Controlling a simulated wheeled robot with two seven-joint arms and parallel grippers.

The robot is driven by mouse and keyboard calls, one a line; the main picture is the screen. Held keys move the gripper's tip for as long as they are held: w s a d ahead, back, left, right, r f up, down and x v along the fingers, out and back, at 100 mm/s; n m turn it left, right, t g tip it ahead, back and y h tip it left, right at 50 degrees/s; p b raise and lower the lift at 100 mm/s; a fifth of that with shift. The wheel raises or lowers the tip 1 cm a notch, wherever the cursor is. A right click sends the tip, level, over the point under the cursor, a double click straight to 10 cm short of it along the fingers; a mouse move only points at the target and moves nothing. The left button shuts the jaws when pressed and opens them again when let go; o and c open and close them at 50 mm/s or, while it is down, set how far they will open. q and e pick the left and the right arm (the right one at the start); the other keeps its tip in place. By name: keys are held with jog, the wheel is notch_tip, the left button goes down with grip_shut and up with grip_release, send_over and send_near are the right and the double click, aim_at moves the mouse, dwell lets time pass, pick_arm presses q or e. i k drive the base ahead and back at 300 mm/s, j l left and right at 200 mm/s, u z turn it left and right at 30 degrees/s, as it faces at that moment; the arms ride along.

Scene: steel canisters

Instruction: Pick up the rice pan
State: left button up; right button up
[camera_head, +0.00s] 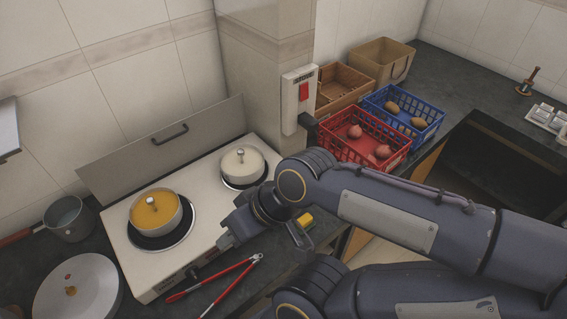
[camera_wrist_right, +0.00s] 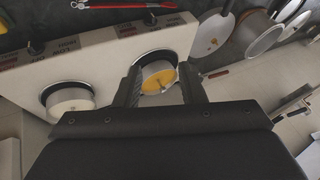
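Two lidded pots stand on the white stove (camera_head: 120,238). My right gripper (camera_head: 262,240) hangs over the stove's right edge, apart from both pots. In the wrist view its fingers (camera_wrist_right: 160,88) are open and empty, with the yellow-lidded pot (camera_wrist_right: 159,77) showing between them at a distance. My left gripper is not in view.
Red-handled tongs (camera_head: 215,283) lie in front of the stove. A red crate (camera_head: 362,150) and a blue crate (camera_head: 403,112) stand right. The raised stove cover (camera_head: 165,150) stands behind the burners.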

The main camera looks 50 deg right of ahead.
aim_at(242, 160)
jog(key=z, duration=1.45)
jog(key=i+l, duration=0.15)
jog(key=l, duration=0.2)
jog(key=i+l+u, duration=0.1)
jog(key=l, duration=0.25)
jog(key=i+l, duration=0.15)
jog(key=l, duration=0.25)
jog(key=i+l, duration=0.15)
jog(key=l, duration=0.2)
jog(key=u, duration=0.05)
